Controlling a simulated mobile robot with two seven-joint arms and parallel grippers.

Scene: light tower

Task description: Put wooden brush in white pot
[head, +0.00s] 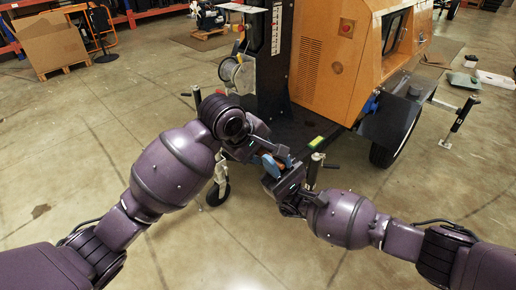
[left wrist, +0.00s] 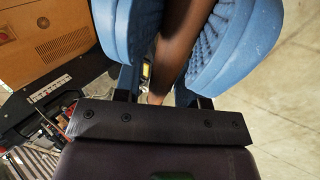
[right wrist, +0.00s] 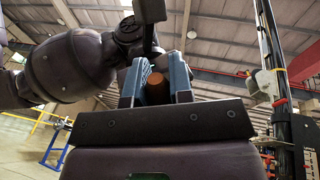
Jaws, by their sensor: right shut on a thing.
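A brown, wood-coloured shaft, apparently the wooden brush (left wrist: 184,38), runs between the blue fingers of my left gripper (left wrist: 172,45) in the left wrist view. Those fingers stand apart around it, with a gap beside the shaft. My right gripper (right wrist: 156,82) is shut on the brush, whose round brown end (right wrist: 157,90) shows between its blue fingers. In the head view, my left gripper (head: 268,154) and right gripper (head: 274,170) meet close together in front of the light tower, mostly hiding the brush. Its bristles are not clear. I see no white pot.
The orange light tower (head: 325,65) stands just ahead, with a jack post (head: 316,168) close by my right gripper and a wheel (head: 218,192) near my left arm. Cardboard boxes (head: 52,45) are at the far left. Concrete floor (head: 70,150) is open on the left.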

